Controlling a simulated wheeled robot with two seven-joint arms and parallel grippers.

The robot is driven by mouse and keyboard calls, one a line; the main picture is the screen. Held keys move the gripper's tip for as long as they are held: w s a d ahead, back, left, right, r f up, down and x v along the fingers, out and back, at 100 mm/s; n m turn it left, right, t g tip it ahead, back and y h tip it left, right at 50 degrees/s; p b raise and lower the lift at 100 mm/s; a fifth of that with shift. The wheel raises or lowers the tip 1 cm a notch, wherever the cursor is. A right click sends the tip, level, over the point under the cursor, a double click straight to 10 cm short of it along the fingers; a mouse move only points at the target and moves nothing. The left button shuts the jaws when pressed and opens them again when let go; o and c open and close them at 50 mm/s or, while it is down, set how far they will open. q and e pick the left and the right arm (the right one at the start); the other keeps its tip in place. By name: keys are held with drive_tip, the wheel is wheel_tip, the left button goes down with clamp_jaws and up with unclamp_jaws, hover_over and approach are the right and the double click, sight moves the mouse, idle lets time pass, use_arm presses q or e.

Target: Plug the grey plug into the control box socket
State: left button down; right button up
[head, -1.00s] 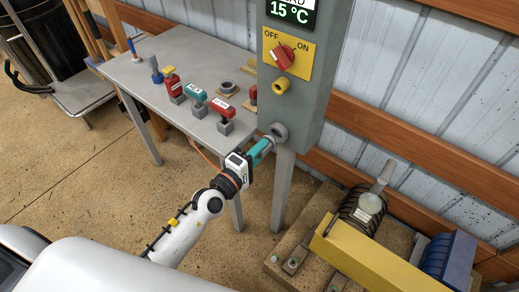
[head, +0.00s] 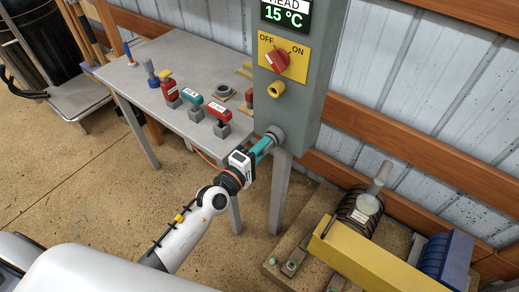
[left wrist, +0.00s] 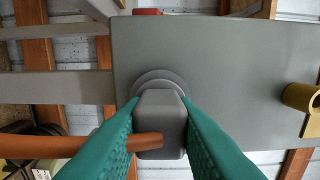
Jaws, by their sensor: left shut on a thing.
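The grey control box (head: 304,108) stands on a leg at the right of the table. Its round grey socket (head: 277,132) is low on the front face. My left gripper (head: 267,143), with teal fingers, is at the socket. In the left wrist view its fingers are shut on the grey plug (left wrist: 160,110), with an orange cable (left wrist: 95,145) running off left. The plug lines up with the socket ring (left wrist: 157,80) and overlaps it. I cannot tell how deep it sits. My right gripper is not in view.
The box also carries a red OFF/ON knob (head: 276,62) and a yellow port (head: 276,89). Several red and teal connectors stand on the grey table (head: 160,107). A yellow beam machine (head: 365,258) is on the floor at the right.

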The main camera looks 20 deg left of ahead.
use_arm(q)
drive_tip(key=shift+w+d, duration=0.15)
drive_tip(key=shift+w, duration=0.1)
drive_tip(key=c, duration=1.1)
unclamp_jaws()
